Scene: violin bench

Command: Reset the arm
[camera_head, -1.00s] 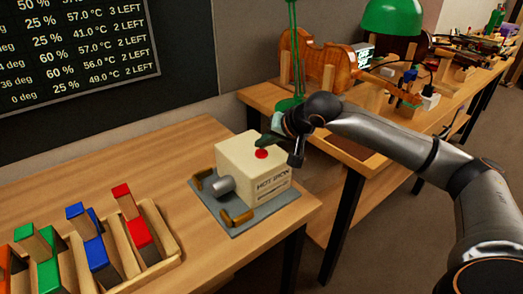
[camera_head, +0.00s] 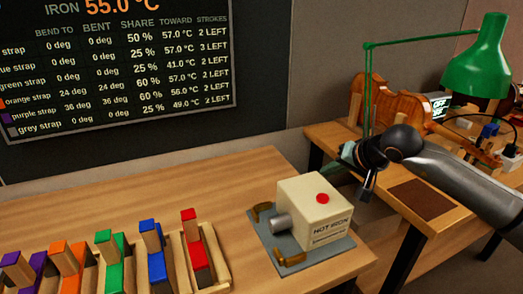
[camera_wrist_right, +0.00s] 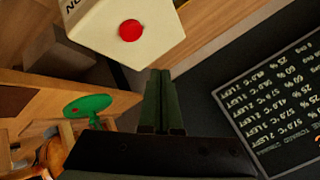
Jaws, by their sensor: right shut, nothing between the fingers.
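My right arm comes in from the right in the head view. Its gripper (camera_head: 338,167) is held up behind and above the cream hot iron box (camera_head: 314,212), apart from the red button (camera_head: 322,198) on its top. In the right wrist view the two dark green fingers (camera_wrist_right: 161,100) are together with nothing between them. The box (camera_wrist_right: 125,35) and its red button (camera_wrist_right: 130,30) show past the fingertips there. My left gripper is not in view.
A rack of coloured straps (camera_head: 197,256) stands on the front bench (camera_head: 110,205), left of the iron. A wall board (camera_head: 120,65) is behind. A second bench at right holds a green lamp (camera_head: 478,60), violin parts and a dark brown mat (camera_head: 424,198).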

